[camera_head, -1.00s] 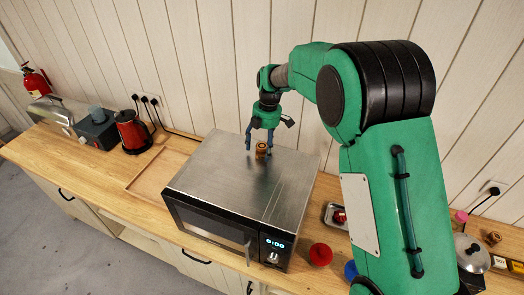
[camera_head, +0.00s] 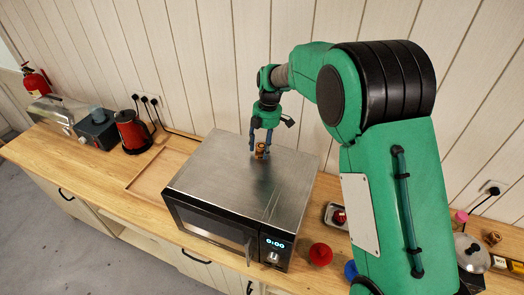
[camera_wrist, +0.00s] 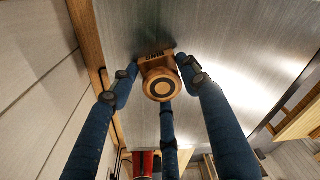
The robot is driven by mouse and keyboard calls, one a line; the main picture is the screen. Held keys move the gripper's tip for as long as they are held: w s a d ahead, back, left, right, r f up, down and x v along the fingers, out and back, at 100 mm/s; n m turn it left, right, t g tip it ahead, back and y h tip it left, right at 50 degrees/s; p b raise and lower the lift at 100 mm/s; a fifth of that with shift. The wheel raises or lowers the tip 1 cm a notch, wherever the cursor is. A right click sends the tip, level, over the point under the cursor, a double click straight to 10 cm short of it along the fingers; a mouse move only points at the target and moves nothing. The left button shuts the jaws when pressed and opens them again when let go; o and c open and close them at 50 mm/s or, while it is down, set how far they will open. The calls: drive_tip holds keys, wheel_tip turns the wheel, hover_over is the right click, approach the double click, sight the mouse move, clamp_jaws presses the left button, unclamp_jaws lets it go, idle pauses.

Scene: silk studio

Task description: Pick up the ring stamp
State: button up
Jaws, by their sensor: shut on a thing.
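The ring stamp (camera_head: 261,150) is a small brown wooden piece standing on the microwave's metal top (camera_head: 225,175). In the wrist view the stamp (camera_wrist: 160,84) shows its round end with a dark ring, and a block with dark lettering behind it. My gripper (camera_head: 262,153) is over the microwave with its blue fingers closed around the stamp. In the wrist view the fingers of my gripper (camera_wrist: 156,72) meet the stamp from left and right, with a third finger below. Whether the stamp's base still touches the metal is hard to tell.
A wooden tray area (camera_head: 160,172) lies left of the microwave, with a red kettle (camera_head: 132,132) beyond it. A red round object (camera_head: 320,254) and a small metal tray (camera_head: 335,217) are to the right. The plank wall (camera_head: 215,70) stands close behind.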

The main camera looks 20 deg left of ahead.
sight(261, 145)
drive_tip(key=shift+r, duration=0.15)
drive_tip(key=shift+r+b, duration=0.45)
drive_tip(key=shift+r, duration=1.1)
drive_tip(key=s+d, duration=0.3)
drive_tip(key=s, duration=0.1)
drive_tip(key=s+d+r+b, duration=0.1)
drive_tip(key=s+d, duration=0.2)
drive_tip(key=s, duration=0.1)
drive_tip(key=s+d+b, duration=0.1)
drive_tip(key=s+d, duration=0.2)
drive_tip(key=s, duration=0.2)
drive_tip(key=shift+d+r, duration=0.2)
drive_tip(key=shift+r, duration=0.1)
